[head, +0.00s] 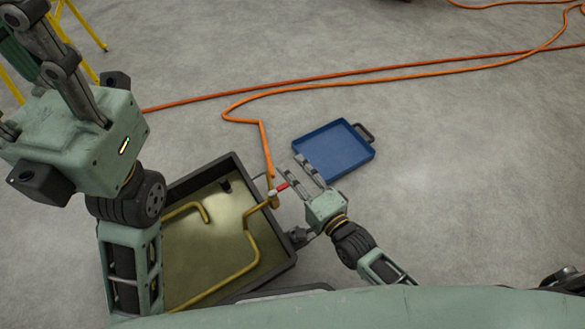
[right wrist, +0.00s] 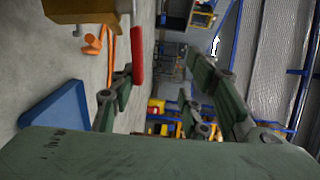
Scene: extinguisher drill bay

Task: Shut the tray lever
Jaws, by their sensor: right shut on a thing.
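A large dark tray (head: 237,161) with bent yellow pipes (head: 252,238) stands at the lower left in the head view. A small yellow valve (head: 272,199) sits at its right rim and carries a short red lever (head: 283,186). The lever points right, toward my right gripper (head: 291,166). In the right wrist view the red lever (right wrist: 137,67) lies against the left finger of my right gripper (right wrist: 160,66).
A blue tray (head: 335,150) with a dark handle lies on the floor just beyond my right gripper. Orange hoses (head: 355,78) run across the concrete floor, one leading to the valve. Yellow legs (head: 85,25) stand at the top left. The floor at right is clear.

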